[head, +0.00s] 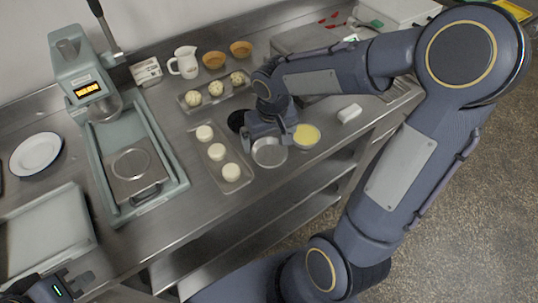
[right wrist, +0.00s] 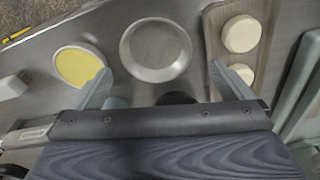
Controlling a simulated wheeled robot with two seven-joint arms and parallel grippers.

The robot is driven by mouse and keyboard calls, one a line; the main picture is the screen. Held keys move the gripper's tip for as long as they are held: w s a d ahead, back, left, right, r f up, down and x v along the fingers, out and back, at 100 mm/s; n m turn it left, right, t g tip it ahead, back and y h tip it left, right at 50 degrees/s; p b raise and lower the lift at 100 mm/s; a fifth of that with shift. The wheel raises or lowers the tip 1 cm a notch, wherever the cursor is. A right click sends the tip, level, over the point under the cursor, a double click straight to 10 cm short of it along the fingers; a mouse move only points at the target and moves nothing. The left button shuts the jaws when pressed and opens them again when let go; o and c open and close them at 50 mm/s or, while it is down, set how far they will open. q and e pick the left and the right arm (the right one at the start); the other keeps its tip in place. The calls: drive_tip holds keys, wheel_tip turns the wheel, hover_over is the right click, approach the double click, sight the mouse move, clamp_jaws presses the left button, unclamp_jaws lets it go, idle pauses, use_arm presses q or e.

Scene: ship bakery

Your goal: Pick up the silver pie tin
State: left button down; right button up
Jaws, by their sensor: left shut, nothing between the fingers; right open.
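The silver pie tin (head: 269,152) is a round, shallow, empty metal dish on the steel counter, near its front edge. In the right wrist view the tin (right wrist: 155,50) lies ahead of and between the two fingers. My right gripper (head: 268,138) is open, just behind the tin in the head view, with its fingers spread to either side. In the right wrist view its fingertips (right wrist: 161,72) reach about the tin's near rim, with nothing held. Whether they touch it I cannot tell. My left gripper (head: 62,289) is shut and empty at the bottom left, partly cut off.
A tin with yellow filling (head: 306,136) sits close right of the silver tin. A tray of white rounds (head: 233,186) lies close left. A white block (head: 349,113) is further right. A press (head: 137,172), white plate (head: 36,153) and jug (head: 184,62) stand farther off.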

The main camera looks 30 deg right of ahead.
sight(269, 154)
drive_tip(key=f, duration=0.4)
drive_tip(key=w+d+f, duration=0.1)
drive_tip(key=f, duration=0.1)
drive_tip(key=shift+f+p, duration=0.2)
drive_tip(key=shift+p, duration=0.1)
drive_tip(key=shift+a, duration=0.1)
drive_tip(key=c, duration=0.7)
drive_tip(key=shift+o, duration=0.2)
drive_tip(key=shift+r, duration=0.15)
